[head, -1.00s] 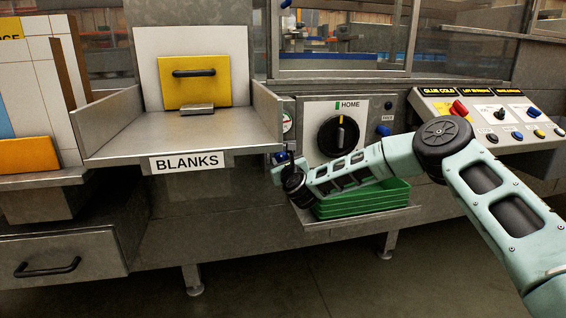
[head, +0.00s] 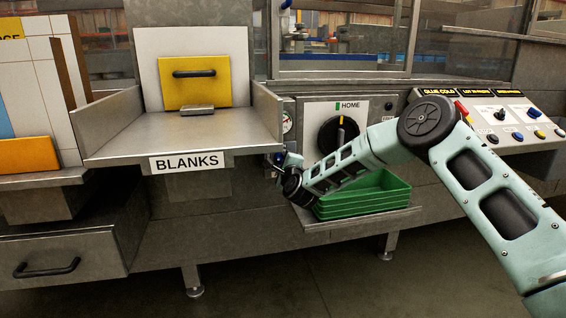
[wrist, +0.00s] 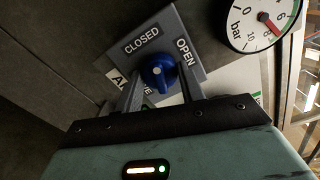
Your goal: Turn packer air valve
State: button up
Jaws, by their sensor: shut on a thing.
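The air valve is a blue knob (wrist: 158,72) with a small white dot. It sits on a grey plate (wrist: 181,28) marked CLOSED at upper left and OPEN at right in the wrist view. My gripper (wrist: 160,84) has one finger on each side of the knob and is shut on it. I cannot tell for sure which marking the knob points to. In the head view my gripper (head: 280,161) is at the valve, right of the BLANKS shelf (head: 190,143), and my wrist hides most of the knob.
A pressure gauge (wrist: 250,22) in bar is close to the valve; its red needle is near 8. A black HOME dial (head: 336,135) is to the right. Stacked green trays (head: 365,203) sit on a ledge below my forearm. A button panel (head: 505,120) stands at far right.

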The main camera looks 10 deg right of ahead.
jog(key=shift+n, duration=1.9)
jog(key=o, duration=1)
jog(key=s+p, duration=0.2)
jog(key=s, duration=1.5)
jog(key=shift+s, duration=0.2)
